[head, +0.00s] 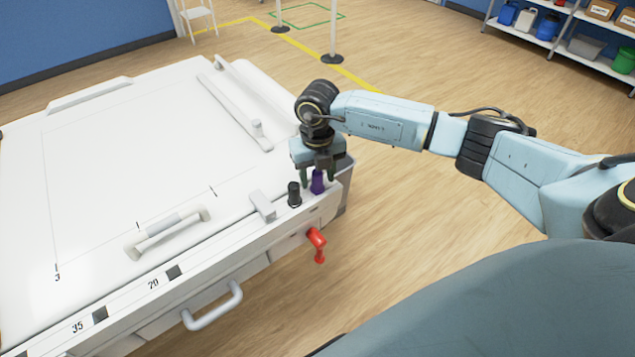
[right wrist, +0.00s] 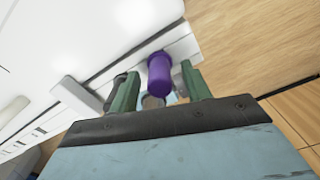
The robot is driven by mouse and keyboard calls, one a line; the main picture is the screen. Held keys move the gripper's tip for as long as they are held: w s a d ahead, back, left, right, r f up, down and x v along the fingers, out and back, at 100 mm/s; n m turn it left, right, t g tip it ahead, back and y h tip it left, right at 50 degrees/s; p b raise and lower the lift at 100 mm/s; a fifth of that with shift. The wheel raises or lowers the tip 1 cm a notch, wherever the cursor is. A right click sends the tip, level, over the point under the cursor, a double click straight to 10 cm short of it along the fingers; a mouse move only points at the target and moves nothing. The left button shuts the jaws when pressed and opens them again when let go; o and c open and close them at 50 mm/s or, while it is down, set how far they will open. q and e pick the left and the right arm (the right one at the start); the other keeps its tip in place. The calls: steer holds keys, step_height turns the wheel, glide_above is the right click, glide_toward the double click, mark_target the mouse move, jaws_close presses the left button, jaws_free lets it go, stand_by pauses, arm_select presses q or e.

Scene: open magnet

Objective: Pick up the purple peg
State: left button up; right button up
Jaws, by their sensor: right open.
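The purple peg (head: 317,182) stands upright at the right front corner of the white machine (head: 150,120). My right gripper (head: 318,177) comes down over it from above, with its fingers on either side of the peg. In the right wrist view the purple peg (right wrist: 160,75) shows between the two green fingers of my right gripper (right wrist: 160,92), which are open with a gap around it. I cannot tell whether a finger touches the peg. My left gripper is not in view.
A black knob (head: 294,194) stands close left of the peg, with a grey latch block (head: 263,206) beside it. A red lever (head: 317,244) and a drawer handle (head: 213,306) stick out of the front. Open wooden floor (head: 430,200) lies to the right.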

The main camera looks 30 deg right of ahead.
steer(key=shift+f, duration=0.5)
jaws_close()
steer(key=shift+r, duration=0.1)
